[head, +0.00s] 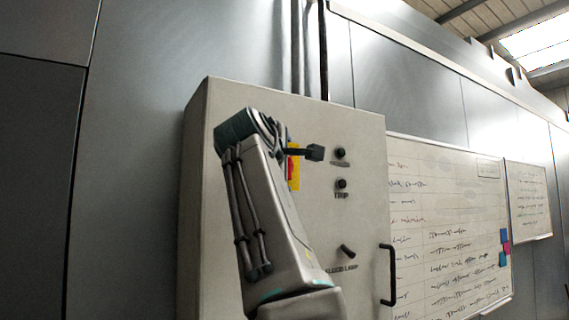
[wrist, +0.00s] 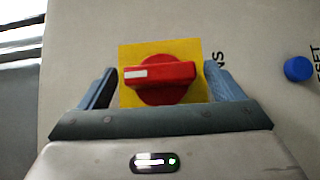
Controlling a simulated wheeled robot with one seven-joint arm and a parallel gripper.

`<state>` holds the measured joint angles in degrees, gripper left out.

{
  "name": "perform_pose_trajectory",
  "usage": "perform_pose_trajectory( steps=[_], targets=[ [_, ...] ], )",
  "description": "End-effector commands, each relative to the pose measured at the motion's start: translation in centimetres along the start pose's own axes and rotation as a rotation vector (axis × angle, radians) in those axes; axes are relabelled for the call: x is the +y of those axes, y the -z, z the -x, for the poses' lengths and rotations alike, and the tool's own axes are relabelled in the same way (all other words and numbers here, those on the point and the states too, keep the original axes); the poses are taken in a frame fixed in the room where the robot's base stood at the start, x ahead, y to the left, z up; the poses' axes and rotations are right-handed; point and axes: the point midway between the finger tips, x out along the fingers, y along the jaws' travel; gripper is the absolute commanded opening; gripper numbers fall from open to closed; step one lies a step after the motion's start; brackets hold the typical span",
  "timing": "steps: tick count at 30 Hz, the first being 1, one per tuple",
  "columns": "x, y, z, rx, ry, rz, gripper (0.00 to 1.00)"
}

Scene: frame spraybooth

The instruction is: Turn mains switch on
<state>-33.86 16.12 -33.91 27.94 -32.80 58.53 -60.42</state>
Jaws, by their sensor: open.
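The mains switch is a red rotary handle (wrist: 160,74) on a square yellow plate (wrist: 186,47), on the front of a pale cabinet. In the wrist view the handle's bar lies nearly level, with a white mark at its left end. My gripper (wrist: 159,70) is open, one blue-grey finger beyond each end of the bar. Whether the fingers touch it cannot be told. In the head view my arm hides most of the switch; only a strip of the yellow plate (head: 296,183) and some red show.
The cabinet (head: 360,130) also carries two dark knobs or buttons (head: 341,185), a lower lever switch (head: 347,251) and a black door handle (head: 388,275). A blue button (wrist: 298,69) is right of the switch. A whiteboard (head: 450,200) hangs to the right.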

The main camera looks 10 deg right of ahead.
Motion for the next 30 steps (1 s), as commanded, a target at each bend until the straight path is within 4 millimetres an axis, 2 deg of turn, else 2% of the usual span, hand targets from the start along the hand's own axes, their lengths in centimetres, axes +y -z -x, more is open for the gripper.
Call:
perform_pose_trajectory(
  steps=[5, 12, 18, 24, 30],
  targets=[
    [-0.3, 0.1, 2.4, 0.006, -0.003, -0.003, 0.87],
    [-0.3, 0.1, 7.9, 0.008, -0.003, -0.003, 0.87],
    [-0.1, 0.1, 11.5, 0.005, -0.002, -0.003, 0.87],
    [0.0, 0.0, 13.3, 0.002, -0.002, -0.001, 0.87],
    [0.0, 0.0, 13.6, 0.001, -0.001, -0.001, 0.87]
  ],
)
